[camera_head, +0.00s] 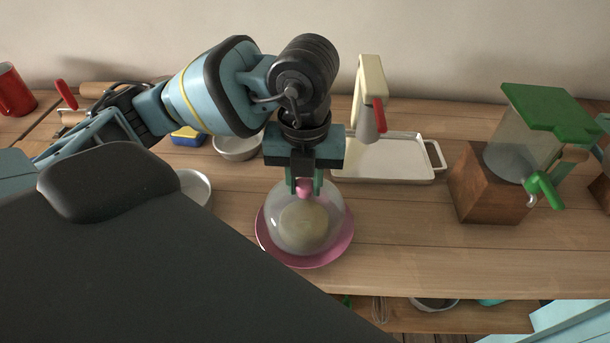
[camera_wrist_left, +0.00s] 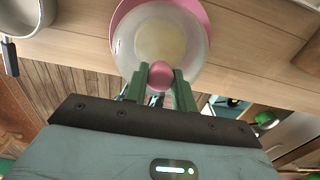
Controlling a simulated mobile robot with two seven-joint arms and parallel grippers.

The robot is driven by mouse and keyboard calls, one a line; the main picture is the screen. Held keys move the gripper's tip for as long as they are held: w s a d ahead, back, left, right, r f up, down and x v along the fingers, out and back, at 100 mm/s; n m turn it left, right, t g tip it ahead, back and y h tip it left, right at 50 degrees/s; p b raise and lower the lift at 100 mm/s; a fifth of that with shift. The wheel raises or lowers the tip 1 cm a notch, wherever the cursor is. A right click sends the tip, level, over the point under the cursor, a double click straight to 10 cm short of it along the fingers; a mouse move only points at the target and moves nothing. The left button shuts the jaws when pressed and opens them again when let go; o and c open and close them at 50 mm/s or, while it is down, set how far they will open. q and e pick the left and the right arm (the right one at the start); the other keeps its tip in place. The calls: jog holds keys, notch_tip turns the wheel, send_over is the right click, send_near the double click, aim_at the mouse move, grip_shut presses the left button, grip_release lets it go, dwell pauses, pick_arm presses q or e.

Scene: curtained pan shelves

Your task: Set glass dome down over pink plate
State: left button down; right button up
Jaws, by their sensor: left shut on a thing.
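The glass dome (camera_head: 285,222) is clear with a pink knob (camera_head: 304,190) on top. It is upright over the pink plate (camera_head: 334,252), and a pale round thing (camera_head: 304,226) shows through the glass. Whether the dome's rim touches the plate I cannot tell. My left gripper (camera_head: 304,183) points down and is shut on the knob. In the left wrist view the green fingers (camera_wrist_left: 160,82) flank the knob (camera_wrist_left: 160,76), with the dome (camera_wrist_left: 192,40) and the plate (camera_wrist_left: 128,12) beyond. My right gripper is not in view.
A white tray (camera_head: 385,162) lies behind the plate to the right, with a cream hand mixer (camera_head: 370,85) by it. A blender-like appliance with a green lid (camera_head: 545,112) and wooden base (camera_head: 488,195) stands right. A bowl (camera_head: 238,147) is behind left. Counter right of the plate is clear.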

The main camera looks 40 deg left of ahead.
pick_arm(q)
jog(key=shift+f, duration=0.15)
jog(key=c, duration=1.1)
grip_release()
jog(key=shift+c, duration=0.2)
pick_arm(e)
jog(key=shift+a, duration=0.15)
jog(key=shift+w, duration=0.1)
pick_arm(q)
notch_tip(320, 180, up, 13)
jog(key=p, duration=0.2)
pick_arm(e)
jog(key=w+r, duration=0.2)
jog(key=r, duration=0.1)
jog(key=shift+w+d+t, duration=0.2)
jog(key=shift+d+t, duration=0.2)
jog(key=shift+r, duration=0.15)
